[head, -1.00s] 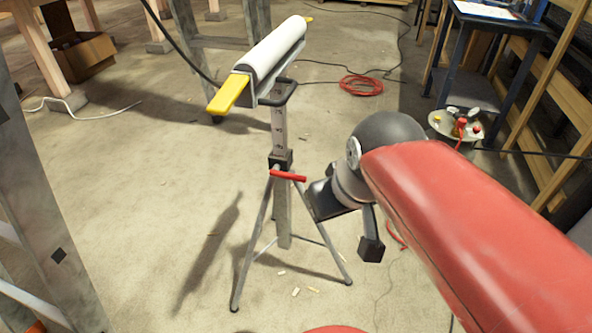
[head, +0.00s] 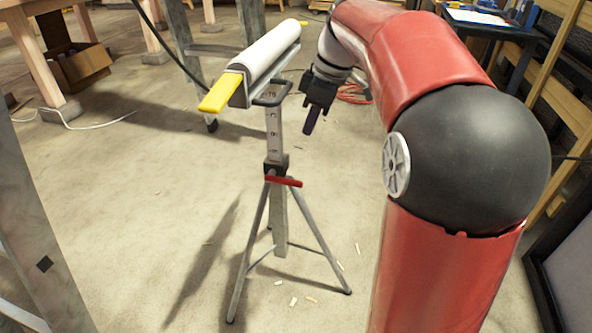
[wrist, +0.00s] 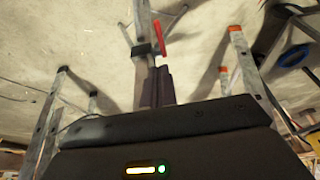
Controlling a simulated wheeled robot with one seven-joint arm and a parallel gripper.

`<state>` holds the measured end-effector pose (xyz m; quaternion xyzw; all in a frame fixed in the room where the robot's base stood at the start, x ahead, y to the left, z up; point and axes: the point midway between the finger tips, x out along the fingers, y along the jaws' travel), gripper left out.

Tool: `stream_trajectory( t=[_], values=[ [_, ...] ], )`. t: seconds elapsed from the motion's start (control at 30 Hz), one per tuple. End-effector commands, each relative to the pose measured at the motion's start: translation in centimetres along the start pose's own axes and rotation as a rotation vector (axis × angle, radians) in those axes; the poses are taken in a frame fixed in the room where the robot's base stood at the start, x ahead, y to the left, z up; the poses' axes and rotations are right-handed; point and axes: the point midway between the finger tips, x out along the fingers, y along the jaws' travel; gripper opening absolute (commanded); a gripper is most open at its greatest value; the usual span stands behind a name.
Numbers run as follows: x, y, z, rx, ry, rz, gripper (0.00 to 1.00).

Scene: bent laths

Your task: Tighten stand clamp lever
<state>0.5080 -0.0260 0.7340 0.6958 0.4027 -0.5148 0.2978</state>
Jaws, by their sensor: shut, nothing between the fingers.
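The stand is a grey steel post (head: 272,125) on tripod legs, upright on the floor, with a white roller (head: 265,55) on top. A black clamp collar (head: 276,167) sits where the legs meet the post. The red lever (head: 284,181) lies almost level across the collar's front. My gripper (head: 310,128) hangs right of the post, above the lever's height and apart from it, with its dark fingers together and empty. In the wrist view, the shut fingers (wrist: 158,83) point toward the collar (wrist: 147,49) and the red lever (wrist: 161,38). The fingers partly cover the post there.
A yellow bar (head: 221,93) sticks out from the roller's near end. A grey steel frame leg (head: 40,210) stands at the left. A blue workbench (head: 490,20) is at the back right. The floor around the tripod is mostly clear, with small wood scraps (head: 293,301).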

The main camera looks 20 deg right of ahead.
Motion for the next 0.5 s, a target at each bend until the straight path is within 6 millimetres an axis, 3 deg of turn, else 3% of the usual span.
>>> stream_trajectory(
  t=[0.3,0.5],
  values=[
    [0.2,0.0,0.0,0.001,-0.001,0.000,0.00],
    [2.6,-0.1,0.1,0.001,-0.002,-0.003,0.00]
  ],
)
